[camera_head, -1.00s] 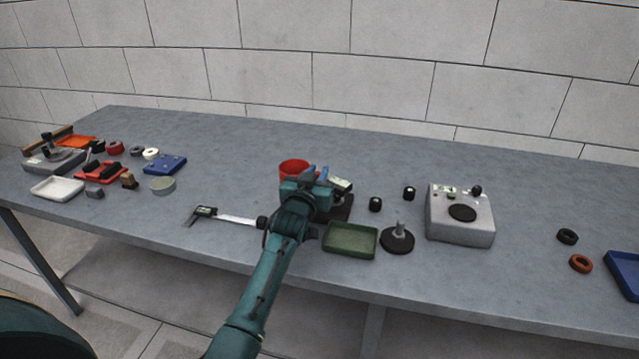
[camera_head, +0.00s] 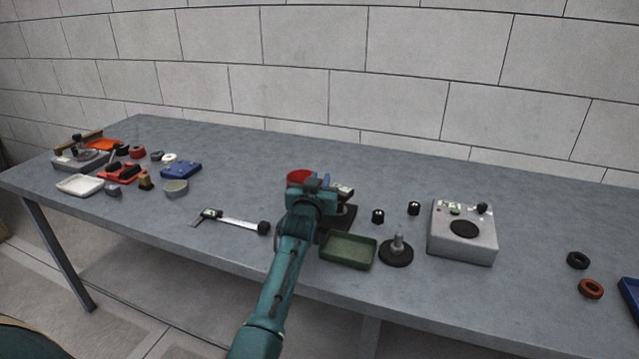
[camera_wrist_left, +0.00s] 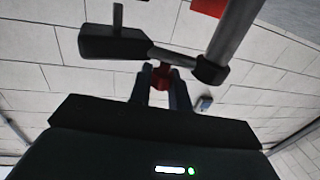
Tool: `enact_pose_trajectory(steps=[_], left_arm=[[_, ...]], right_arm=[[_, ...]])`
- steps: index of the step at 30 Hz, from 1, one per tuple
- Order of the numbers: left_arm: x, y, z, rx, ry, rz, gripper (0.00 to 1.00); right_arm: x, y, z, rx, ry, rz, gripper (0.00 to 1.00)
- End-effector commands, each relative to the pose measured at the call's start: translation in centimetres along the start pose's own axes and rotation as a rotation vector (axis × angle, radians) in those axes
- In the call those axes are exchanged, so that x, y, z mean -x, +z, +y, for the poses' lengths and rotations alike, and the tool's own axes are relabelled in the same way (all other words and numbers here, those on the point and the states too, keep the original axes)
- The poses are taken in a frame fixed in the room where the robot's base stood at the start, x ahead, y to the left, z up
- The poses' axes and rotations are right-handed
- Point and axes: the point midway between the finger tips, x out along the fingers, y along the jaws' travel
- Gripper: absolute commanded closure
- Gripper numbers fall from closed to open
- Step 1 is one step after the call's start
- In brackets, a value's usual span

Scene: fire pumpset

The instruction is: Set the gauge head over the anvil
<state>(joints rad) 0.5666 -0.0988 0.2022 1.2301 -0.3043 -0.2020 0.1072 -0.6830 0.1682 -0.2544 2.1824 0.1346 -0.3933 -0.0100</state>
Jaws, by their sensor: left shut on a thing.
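My left gripper (camera_head: 322,183) is over the middle of the table, beside a gauge stand with a dark base (camera_head: 340,217) and a small light display (camera_head: 342,190). In the left wrist view the gripper (camera_wrist_left: 160,88) is shut on a small red part (camera_wrist_left: 160,75) at the gauge's arm. The dark gauge head (camera_wrist_left: 113,42) is at one end of that arm, and a clamp (camera_wrist_left: 210,70) on a grey post (camera_wrist_left: 232,35) is at the other. The anvil is hidden behind my gripper in the head view, so I cannot tell how the head lines up with it. My right gripper is not in view.
A red cup (camera_head: 299,178) stands close behind the gripper. A green tray (camera_head: 348,251), a round black stand (camera_head: 396,252) and a grey box device (camera_head: 463,232) are to the right. A caliper (camera_head: 232,220) lies to the left. The table behind is clear.

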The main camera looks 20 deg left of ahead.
Motion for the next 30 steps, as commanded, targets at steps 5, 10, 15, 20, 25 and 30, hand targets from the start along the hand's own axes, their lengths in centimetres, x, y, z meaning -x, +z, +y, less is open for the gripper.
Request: enact_pose_trajectory(steps=[5,10,15,20,25,30], left_arm=[[0.0,0.03,0.07,0.0,0.001,-0.001,1.0],[0.0,0.03,0.06,0.001,0.001,-0.001,0.77],[0.0,0.01,0.04,0.001,0.001,0.0,0.63],[0.0,0.0,0.02,0.001,0.0,0.0,0.61],[0.01,-0.01,-0.01,0.0,0.0,0.0,0.61],[0.04,-0.03,-0.09,0.0,0.001,-0.001,0.61]], right_arm=[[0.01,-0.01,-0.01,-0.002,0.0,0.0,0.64],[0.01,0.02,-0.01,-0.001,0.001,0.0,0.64],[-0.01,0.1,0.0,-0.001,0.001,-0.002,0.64],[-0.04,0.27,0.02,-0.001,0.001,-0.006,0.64],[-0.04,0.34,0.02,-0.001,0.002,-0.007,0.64],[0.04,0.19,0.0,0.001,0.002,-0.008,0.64]])
